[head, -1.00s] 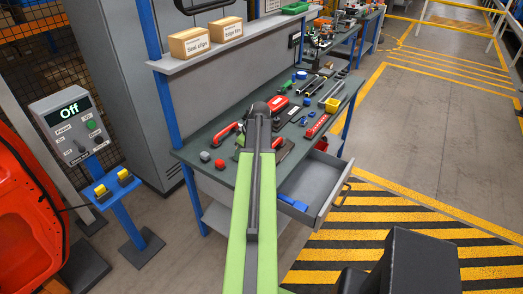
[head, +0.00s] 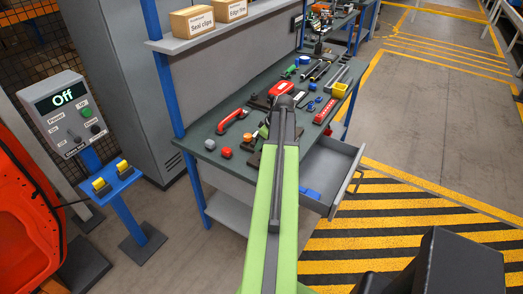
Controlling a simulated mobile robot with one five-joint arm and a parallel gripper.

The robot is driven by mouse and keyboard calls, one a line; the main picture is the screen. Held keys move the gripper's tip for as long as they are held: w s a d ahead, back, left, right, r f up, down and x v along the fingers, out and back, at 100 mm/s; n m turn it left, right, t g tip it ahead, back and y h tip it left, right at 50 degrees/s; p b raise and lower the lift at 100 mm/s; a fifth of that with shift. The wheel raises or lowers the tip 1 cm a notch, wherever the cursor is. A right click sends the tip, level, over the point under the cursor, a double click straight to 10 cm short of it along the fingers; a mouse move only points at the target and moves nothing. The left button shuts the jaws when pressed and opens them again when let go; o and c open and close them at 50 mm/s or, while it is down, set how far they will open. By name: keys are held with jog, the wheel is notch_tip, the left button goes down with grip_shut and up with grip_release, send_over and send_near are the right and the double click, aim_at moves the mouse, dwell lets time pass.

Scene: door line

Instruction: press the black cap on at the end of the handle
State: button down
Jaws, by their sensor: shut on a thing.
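A red curved handle (head: 233,120) lies on the dark green bench top, left of my arm. My gripper (head: 263,129) is at the far end of my green arm, over the bench just right of that handle.
A grey cap (head: 209,144) and a red cap (head: 226,152) stand near the bench's front left. Several tools, a red box and a yellow bin (head: 339,90) crowd the right. An open drawer (head: 333,165) juts out. A control post (head: 72,115) reading Off stands left.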

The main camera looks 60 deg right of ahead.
jog(key=shift+s+f+b, duration=0.15)
jog(key=shift+b, duration=0.15)
notch_tip(320, 180, down, 5)
jog(key=b, duration=0.5)
jog(key=shift+f+b, duration=0.65)
dwell(0.6)
jog(key=c, duration=0.9)
grip_release()
jog(key=shift+o, duration=0.2)
jog(key=shift+r, duration=0.1)
jog(key=p+v, duration=1.6)
jog(key=v, duration=0.1)
jog(key=shift+s, duration=0.15)
jog(key=shift+a, duration=0.15)
